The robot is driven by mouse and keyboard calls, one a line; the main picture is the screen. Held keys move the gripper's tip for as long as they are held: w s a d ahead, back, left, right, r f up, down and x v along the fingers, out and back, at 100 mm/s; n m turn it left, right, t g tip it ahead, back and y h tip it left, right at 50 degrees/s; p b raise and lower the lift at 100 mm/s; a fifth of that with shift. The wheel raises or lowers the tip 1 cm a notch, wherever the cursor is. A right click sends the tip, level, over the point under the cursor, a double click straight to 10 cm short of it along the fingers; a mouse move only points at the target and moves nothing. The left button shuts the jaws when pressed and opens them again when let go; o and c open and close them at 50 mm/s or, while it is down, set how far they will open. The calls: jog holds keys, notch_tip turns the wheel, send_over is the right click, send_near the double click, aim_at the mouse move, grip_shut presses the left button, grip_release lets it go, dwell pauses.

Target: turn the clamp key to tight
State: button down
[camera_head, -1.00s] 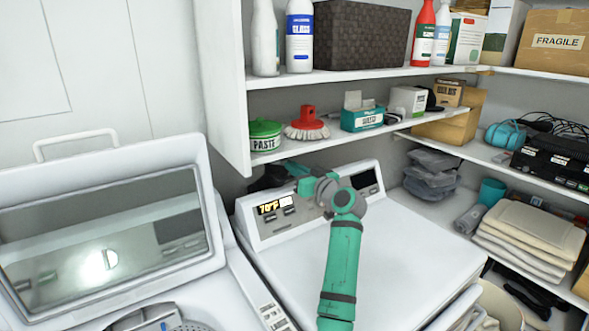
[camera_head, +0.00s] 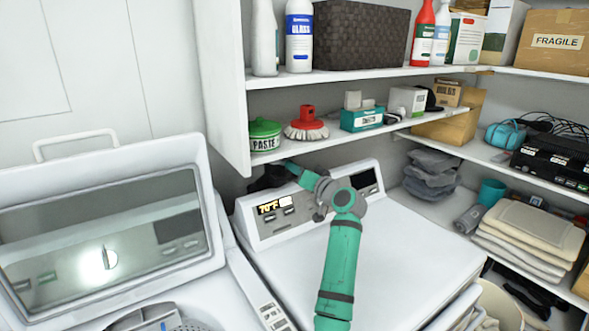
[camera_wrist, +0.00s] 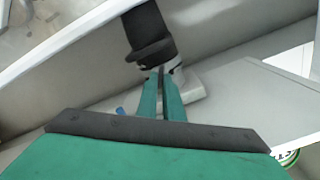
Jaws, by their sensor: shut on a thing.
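In the wrist view, a dark cylindrical fitting (camera_wrist: 148,35) with a wide collar stands just beyond my fingertips. A small light-grey part (camera_wrist: 176,66), which may be the clamp key, is at its lower end. My gripper (camera_wrist: 162,72) has its two green fingers close together, shut on a small part there that they mostly hide. In the head view, my gripper (camera_head: 290,164) reaches over the back of the washer's control panel, beside a dark object (camera_head: 266,178) behind it. The key's angle cannot be made out.
The control panel (camera_head: 275,218) stands close under my wrist. The open-lidded washer (camera_head: 110,240) is to the left. The white machine top (camera_head: 410,240) is clear.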

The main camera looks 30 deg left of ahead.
jog(key=shift+f+m, duration=0.15)
jog(key=shift+m, duration=5.45)
jog(key=c, duration=1.9)
grip_release()
jog(key=v, duration=1)
jog(key=shift+d, duration=0.35)
